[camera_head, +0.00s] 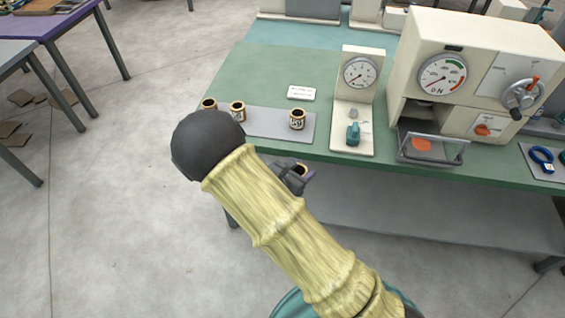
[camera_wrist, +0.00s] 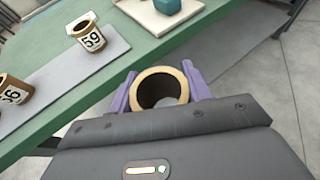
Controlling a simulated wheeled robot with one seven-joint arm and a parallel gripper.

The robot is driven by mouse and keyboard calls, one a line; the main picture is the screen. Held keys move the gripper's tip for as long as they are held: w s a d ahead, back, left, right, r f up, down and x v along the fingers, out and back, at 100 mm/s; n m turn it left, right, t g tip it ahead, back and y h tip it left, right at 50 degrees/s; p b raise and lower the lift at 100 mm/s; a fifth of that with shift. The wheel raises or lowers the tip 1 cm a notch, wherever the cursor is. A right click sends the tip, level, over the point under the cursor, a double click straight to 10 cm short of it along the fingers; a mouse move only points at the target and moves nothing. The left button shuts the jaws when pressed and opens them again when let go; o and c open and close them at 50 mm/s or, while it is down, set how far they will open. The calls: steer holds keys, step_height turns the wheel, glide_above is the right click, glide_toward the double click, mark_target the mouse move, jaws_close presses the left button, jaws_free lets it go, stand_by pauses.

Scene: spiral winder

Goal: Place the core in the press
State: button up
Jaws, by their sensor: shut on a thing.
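My gripper (camera_head: 292,176) is shut on a core (camera_wrist: 160,74), a short tan ring with a dark hollow middle. Its purple fingers press on both sides in the wrist view. I cannot tell which is the press.
Several other cores stand on a grey mat (camera_head: 262,125) on the green table (camera_head: 250,68); one is marked 59 (camera_wrist: 90,38). A small white label card (camera_head: 301,92) lies behind them. A blue ring tool (camera_head: 542,157) lies far right. Open floor is on the left.

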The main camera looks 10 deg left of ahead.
steer(key=s+d+f+m+g+h, duration=0.1)
steer(key=d+f, duration=0.2)
steer(key=d, duration=0.4)
steer(key=s+d+f+m+g+h, duration=0.1)
steer(key=d+f, duration=0.3)
steer(key=d, duration=0.4)
steer(key=shift+s+f+m+g+h, duration=0.2)
steer(key=shift+s+m+g+h, duration=0.2)
steer(key=shift+s+m, duration=0.25)
steer(key=shift+d+f, duration=0.15)
steer(key=shift+d, duration=0.25)
